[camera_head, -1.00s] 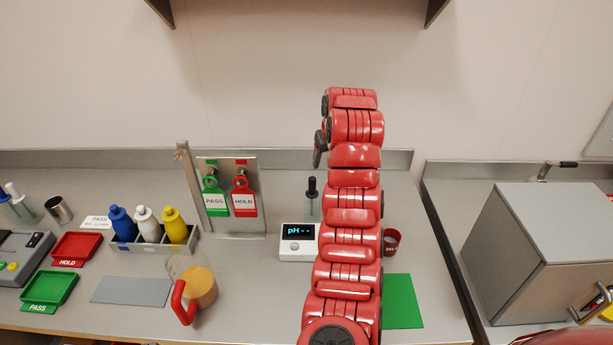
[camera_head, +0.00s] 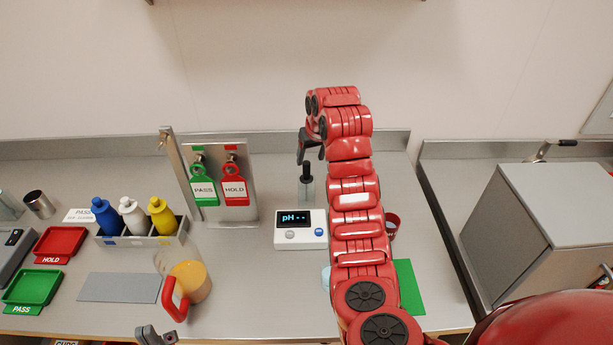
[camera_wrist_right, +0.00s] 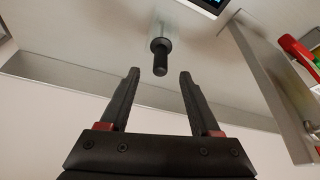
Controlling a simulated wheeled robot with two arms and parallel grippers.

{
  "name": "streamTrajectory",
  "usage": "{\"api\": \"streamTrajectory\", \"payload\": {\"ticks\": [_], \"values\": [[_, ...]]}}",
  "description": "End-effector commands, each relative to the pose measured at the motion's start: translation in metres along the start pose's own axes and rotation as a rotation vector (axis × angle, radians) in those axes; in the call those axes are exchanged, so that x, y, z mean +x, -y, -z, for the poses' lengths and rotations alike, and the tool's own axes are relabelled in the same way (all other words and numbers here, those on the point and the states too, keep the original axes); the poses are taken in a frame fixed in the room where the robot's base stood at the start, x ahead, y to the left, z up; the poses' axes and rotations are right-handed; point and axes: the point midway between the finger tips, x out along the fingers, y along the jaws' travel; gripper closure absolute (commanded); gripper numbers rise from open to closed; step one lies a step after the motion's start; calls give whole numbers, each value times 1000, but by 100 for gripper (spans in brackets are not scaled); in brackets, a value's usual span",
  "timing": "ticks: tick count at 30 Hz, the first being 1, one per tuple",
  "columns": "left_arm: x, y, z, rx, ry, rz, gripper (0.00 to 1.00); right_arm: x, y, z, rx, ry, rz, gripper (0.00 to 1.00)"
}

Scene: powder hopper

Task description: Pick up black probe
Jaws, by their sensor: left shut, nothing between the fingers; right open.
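The black probe (camera_head: 306,168) stands upright in a clear holder (camera_head: 306,190) behind the pH meter (camera_head: 300,228). In the right wrist view the probe (camera_wrist_right: 160,58) lies ahead of my right gripper (camera_wrist_right: 160,85), roughly centred between its fingers but beyond the tips. My right gripper (camera_head: 310,158) is open and empty, and in the head view it is just above the probe's top. My left gripper (camera_head: 156,335) shows at the bottom edge, shut with nothing in it, far from the probe.
A jug of orange contents (camera_head: 190,280) with a red handle stands left of the meter. A tag stand (camera_head: 232,205) with PASS and HOLD tags is left of the probe. A bottle rack (camera_head: 145,240) stands further left. A red cup (camera_head: 392,222) is right of my right arm.

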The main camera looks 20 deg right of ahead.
Motion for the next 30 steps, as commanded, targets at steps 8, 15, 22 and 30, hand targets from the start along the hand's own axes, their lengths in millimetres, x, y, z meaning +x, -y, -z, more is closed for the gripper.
{"api": "streamTrajectory", "payload": {"ticks": [8, 15, 22, 30], "values": [[12, 1, 2, 0, 0, 0, 100, 28, 0, 0, 0, 3, -1, 36], [35, 2, 6, 0, 0, 0, 100, 46, 2, 3, 1, 5, 1, 36], [48, 2, 8, 0, 0, 0, 100, 74, 2, 2, 2, 5, 1, 36], [49, 2, 8, 0, 0, 0, 100, 81, 2, 2, 0, 0, 0, 36]]}}
